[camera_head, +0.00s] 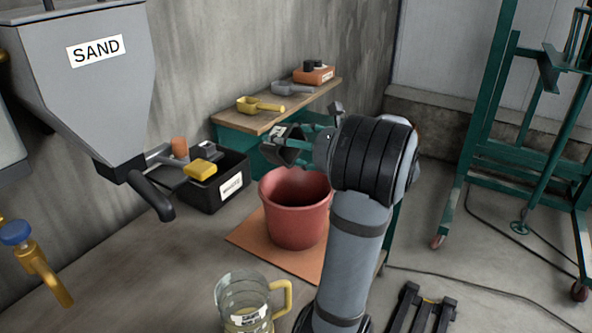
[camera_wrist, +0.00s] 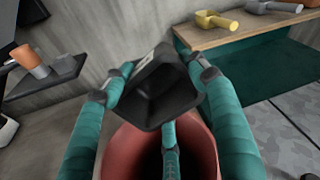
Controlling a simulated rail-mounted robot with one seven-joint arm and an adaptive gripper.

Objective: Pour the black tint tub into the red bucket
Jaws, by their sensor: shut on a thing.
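My gripper (camera_wrist: 160,80) is shut on the black tint tub (camera_wrist: 158,92), with a finger on each side of it. The tub is tilted, and its dark hollow inside faces the wrist camera; I cannot tell whether anything is in it. In the head view the tub (camera_head: 287,150) is above the red bucket (camera_head: 297,225), near its back rim. The bucket stands upright on an orange-brown mat (camera_head: 253,240). The bucket (camera_wrist: 118,150) also shows below the tub in the wrist view. Its bottom is hidden.
A bench (camera_head: 262,121) behind holds a yellow scoop (camera_head: 258,105), a grey scoop (camera_head: 291,88) and an orange block. A black crate (camera_head: 212,198) of tools stands left of the bucket. A glass jug (camera_head: 245,303) stands in front. A sand hopper (camera_head: 90,80) hangs at left.

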